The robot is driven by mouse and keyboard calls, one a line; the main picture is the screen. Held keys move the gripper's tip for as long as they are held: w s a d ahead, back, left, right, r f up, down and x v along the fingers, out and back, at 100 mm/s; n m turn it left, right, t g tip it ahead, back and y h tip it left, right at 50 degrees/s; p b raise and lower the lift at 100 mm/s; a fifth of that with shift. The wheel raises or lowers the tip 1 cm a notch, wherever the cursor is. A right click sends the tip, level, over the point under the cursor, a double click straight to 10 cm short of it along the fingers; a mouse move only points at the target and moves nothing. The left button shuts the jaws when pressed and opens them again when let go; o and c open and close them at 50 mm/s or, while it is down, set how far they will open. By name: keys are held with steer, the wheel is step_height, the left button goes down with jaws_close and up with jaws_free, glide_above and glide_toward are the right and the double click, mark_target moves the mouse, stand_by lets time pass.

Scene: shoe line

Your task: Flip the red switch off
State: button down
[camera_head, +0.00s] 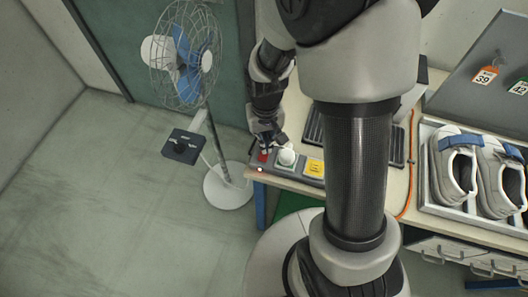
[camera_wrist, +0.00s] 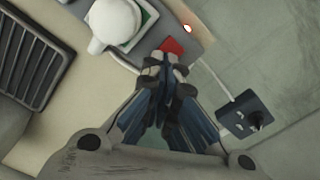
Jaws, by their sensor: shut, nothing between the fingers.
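The red switch (camera_head: 263,156) sits on the grey panel (camera_head: 299,170) at the left front corner of the workbench. In the wrist view the red switch (camera_wrist: 173,46) shows just beyond my fingertips, partly covered by them. A small light (camera_wrist: 187,29) glows beside it. My gripper (camera_head: 266,146) is shut and empty, pointing down at the switch. In the wrist view its fingertips (camera_wrist: 158,62) are together at the switch's near edge. I cannot tell whether they touch it or which way the switch is set.
A fan (camera_head: 187,52) with a dark control box (camera_head: 183,146) stands left of the bench. Shoes (camera_head: 455,165) sit in a tray at right.

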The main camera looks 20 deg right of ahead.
steer(key=shift+f+b, duration=1.05)
steer(key=shift+f, duration=0.4)
stand_by(0.5)
steer(key=shift+r, duration=0.1)
steer(key=shift+r+p, duration=2.95)
steer(key=shift+r, duration=0.55)
steer(key=shift+r, duration=0.2)
step_height(320, 180, up, 8)
steer(key=f+t, duration=0.1)
glide_above(266, 155)
steer(key=s+r+n+t, duration=0.1)
steer(key=s+r+t, duration=0.2)
steer(key=s+r, duration=1.1)
steer(key=shift+d+r+t, duration=0.15)
steer(key=shift+r+t, duration=0.15)
steer(key=shift+r, duration=0.3)
